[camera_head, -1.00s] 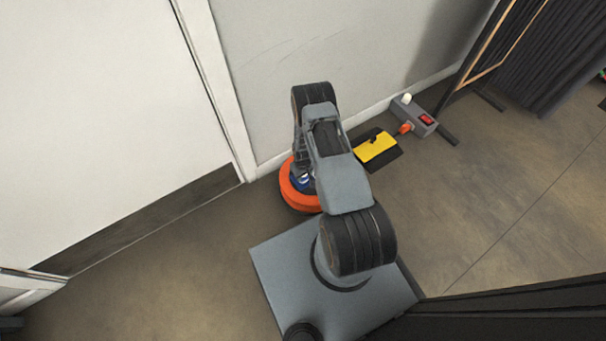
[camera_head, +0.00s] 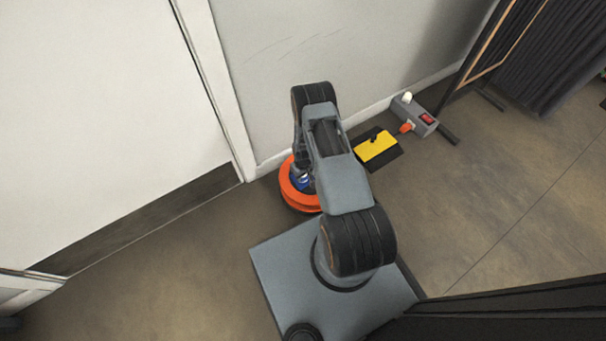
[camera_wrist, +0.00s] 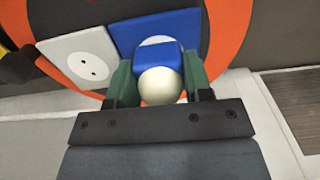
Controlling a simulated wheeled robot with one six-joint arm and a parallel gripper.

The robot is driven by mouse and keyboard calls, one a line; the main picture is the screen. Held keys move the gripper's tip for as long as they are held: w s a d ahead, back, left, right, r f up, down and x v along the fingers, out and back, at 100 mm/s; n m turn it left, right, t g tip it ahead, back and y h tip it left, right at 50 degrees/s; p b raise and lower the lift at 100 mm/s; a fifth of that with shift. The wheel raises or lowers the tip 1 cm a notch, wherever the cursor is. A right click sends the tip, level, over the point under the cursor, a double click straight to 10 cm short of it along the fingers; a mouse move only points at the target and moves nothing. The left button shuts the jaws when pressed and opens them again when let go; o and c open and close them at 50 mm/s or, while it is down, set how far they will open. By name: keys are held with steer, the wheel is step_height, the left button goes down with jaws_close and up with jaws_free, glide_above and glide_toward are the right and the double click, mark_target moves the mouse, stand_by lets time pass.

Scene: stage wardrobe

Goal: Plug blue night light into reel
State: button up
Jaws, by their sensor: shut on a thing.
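The orange and black reel (camera_head: 298,198) stands on the floor near the door, partly hidden by my arm. In the wrist view, the reel (camera_wrist: 232,25) has a blue socket plate (camera_wrist: 124,36) with a white round face and a white socket plate (camera_wrist: 80,60) beside it. My gripper (camera_wrist: 160,76) is shut on the night light (camera_wrist: 157,60), which has a blue body and a round cream bulb. The blue body overlaps the white round face of the blue plate. I cannot tell whether it touches or is inserted, as its plug end is hidden.
A grey power strip (camera_head: 420,117) with a red switch, a cream bulb and an orange plug lies by the wall. A yellow and black thing (camera_head: 376,148) lies between it and my arm. A dark framed screen stands at upper right.

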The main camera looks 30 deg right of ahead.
steer(key=shift+f, duration=0.25)
steer(key=o, duration=0.9)
steer(key=shift+o, duration=0.2)
steer(key=shift+r, duration=0.1)
step_height(320, 180, up, 14)
steer(key=p, duration=0.5)
